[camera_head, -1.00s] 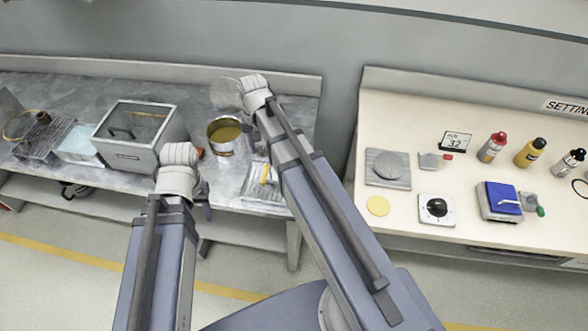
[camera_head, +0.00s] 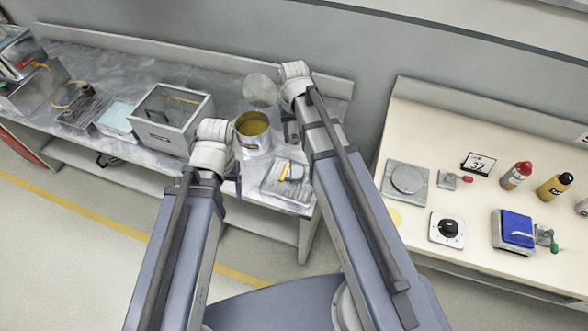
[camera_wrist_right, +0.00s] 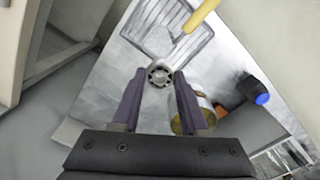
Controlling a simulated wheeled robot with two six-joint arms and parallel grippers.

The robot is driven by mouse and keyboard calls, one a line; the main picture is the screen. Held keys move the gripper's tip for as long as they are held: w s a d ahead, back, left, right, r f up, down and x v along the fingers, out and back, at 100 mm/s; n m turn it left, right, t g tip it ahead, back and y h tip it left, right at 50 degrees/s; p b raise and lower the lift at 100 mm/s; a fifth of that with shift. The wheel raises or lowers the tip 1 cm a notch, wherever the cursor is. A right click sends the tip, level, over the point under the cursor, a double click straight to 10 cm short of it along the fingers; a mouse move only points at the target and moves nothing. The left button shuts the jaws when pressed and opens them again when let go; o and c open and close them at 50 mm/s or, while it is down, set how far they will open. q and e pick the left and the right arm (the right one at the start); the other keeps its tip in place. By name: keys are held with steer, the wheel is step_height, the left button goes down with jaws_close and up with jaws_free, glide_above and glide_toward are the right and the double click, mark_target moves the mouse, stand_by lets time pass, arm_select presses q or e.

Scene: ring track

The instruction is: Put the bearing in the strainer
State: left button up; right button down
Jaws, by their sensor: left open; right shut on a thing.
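The bearing (camera_wrist_right: 160,76), a small metal ring with balls, is between the fingertips of my right gripper (camera_wrist_right: 160,80) in the right wrist view. That gripper is shut on it. In the head view my right gripper (camera_head: 292,130) is above the grey bench, right of the gold can, mostly hidden by its arm; the bearing does not show there. A thin brass-coloured hoop (camera_head: 72,95) at the bench's left part may be the strainer, but it is too small to be sure. My left gripper (camera_head: 235,186) is open at the bench's front edge, partly hidden by its wrist.
On the grey bench stand a metal box (camera_head: 172,135), a gold can (camera_head: 252,145) of amber contents, a round disc (camera_head: 260,90) and a ribbed tray (camera_head: 275,192) with a yellow-handled tool (camera_head: 287,172). A cream table (camera_head: 400,250) with bottles and devices is at right.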

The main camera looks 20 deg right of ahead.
mark_target(294, 172)
step_height(294, 172, down, 18)
steer(key=b, duration=1.7)
steer(key=shift+r, duration=0.2)
steer(key=shift+f, duration=0.1)
steer(key=shift+f+b, duration=0.15)
steer(key=shift+b, duration=0.15)
steer(key=c, duration=0.7)
jaws_free()
steer(key=shift+r, duration=0.25)
step_height(294, 172, up, 12)
steer(key=p, duration=1.2)
steer(key=shift+p, duration=0.3)
